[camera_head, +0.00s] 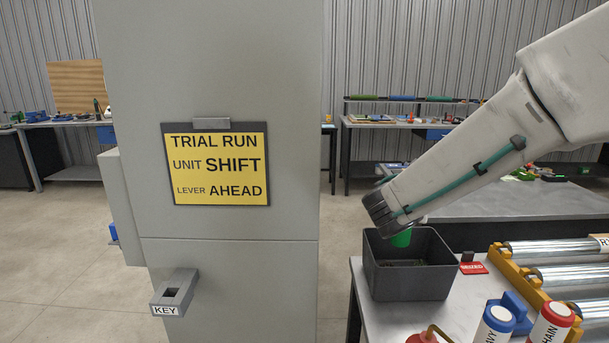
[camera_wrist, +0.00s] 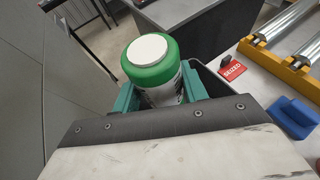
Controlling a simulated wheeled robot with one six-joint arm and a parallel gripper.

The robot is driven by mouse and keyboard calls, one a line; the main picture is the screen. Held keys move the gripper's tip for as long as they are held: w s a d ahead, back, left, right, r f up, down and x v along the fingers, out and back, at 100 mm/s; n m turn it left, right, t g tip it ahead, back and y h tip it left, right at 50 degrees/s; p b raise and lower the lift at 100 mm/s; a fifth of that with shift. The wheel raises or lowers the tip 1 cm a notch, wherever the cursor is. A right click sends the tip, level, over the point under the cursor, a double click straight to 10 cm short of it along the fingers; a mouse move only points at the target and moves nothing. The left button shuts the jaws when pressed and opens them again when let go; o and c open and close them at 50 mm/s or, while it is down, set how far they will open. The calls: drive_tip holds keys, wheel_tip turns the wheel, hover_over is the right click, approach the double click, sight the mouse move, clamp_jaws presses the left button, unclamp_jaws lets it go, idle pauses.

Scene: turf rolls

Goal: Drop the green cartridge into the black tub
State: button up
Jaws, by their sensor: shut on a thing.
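The green cartridge (camera_wrist: 150,62), with a white round cap and a pale label with dark print, sits between the teal fingers of my gripper (camera_wrist: 163,92) in the wrist view. My gripper is shut on it. In the head view a green part of the cartridge (camera_head: 401,239) shows below the dark end of my arm, over the black tub (camera_head: 408,281), at its back rim. The tub is an open dark box on the grey table; its inside floor is partly seen. In the wrist view the tub (camera_wrist: 211,80) is mostly hidden behind the cartridge and gripper.
A roller conveyor with yellow rails (camera_head: 517,272) stands right of the tub, beside a red "SEIZED" tag (camera_head: 473,268). Blue-capped (camera_head: 495,323) and red-capped (camera_head: 551,323) cartridges stand in front. A tall grey cabinet (camera_head: 220,80) with a yellow sign stands to the left.

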drive_tip(key=shift+d+f, duration=0.15)
drive_tip(key=shift+f, duration=0.8)
drive_tip(key=shift+d+f, duration=0.1)
drive_tip(key=shift+f, duration=0.85)
drive_tip(key=o, duration=1.3)
drive_tip(key=shift+o, duration=0.2)
